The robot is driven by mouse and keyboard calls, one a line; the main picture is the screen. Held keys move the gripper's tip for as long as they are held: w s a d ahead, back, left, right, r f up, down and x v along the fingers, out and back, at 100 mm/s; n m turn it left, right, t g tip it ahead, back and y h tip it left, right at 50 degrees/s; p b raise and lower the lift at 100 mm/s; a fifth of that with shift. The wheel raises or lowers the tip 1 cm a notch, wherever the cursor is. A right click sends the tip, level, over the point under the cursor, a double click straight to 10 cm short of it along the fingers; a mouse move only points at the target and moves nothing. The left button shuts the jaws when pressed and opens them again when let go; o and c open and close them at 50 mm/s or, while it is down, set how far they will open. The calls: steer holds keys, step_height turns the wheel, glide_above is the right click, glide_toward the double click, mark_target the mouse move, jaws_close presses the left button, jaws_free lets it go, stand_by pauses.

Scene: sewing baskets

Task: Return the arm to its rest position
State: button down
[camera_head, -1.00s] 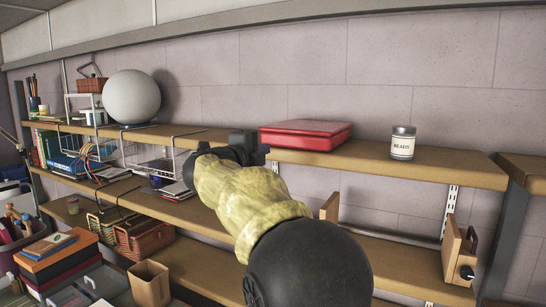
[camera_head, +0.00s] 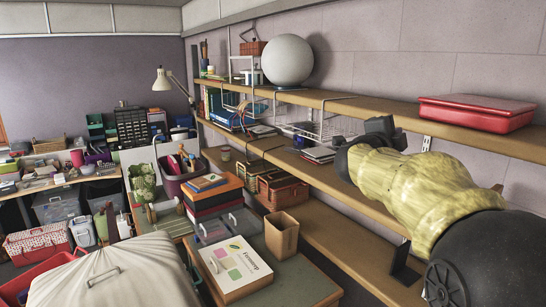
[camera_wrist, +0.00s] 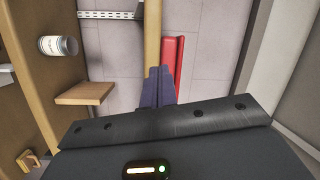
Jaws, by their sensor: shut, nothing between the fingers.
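My arm, in a yellow sleeve (camera_head: 415,190), reaches in from the lower right of the head view. Its dark end (camera_head: 384,130) is in front of the wall shelves, left of the red case in the picture. In the wrist view my gripper (camera_wrist: 158,72) has its two dark fingers together with nothing between them. The fingertips appear close to the shelf edge and the red case in that picture; I cannot tell the true gap.
The red case (camera_head: 475,113) and a white globe (camera_head: 287,60) sit on the upper shelf (camera_head: 350,105). A tin (camera_wrist: 58,46) shows in the wrist view. Below left are a cardboard box (camera_head: 281,236), a white-covered shape (camera_head: 100,280) and a cluttered table.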

steer(key=s+a+f+n+y, duration=0.1)
steer(key=a+f+n+y, duration=0.35)
steer(key=f, duration=0.25)
steer(key=s+a+f+n+g+y, duration=0.1)
steer(key=a+f+n+y, duration=0.25)
steer(key=f+n, duration=0.3)
steer(key=s+a+f+n+y, duration=0.1)
steer(key=a+f+n+y, duration=0.25)
steer(key=f, duration=0.45)
steer(key=s+a+f+n+g, duration=0.1)
steer(key=s+f+n+g, duration=0.3)
steer(key=s+f, duration=0.6)
steer(key=s+a+f+n+g+y+b, duration=0.1)
steer(key=s+f+n+g, duration=0.4)
steer(key=s+f, duration=0.5)
steer(key=s+a+g, duration=0.1)
steer(key=s, duration=0.1)
steer(key=shift+s+f, duration=0.25)
steer(key=shift+s, duration=0.1)
steer(key=shift+w+a, duration=0.15)
steer(key=shift+a, duration=0.05)
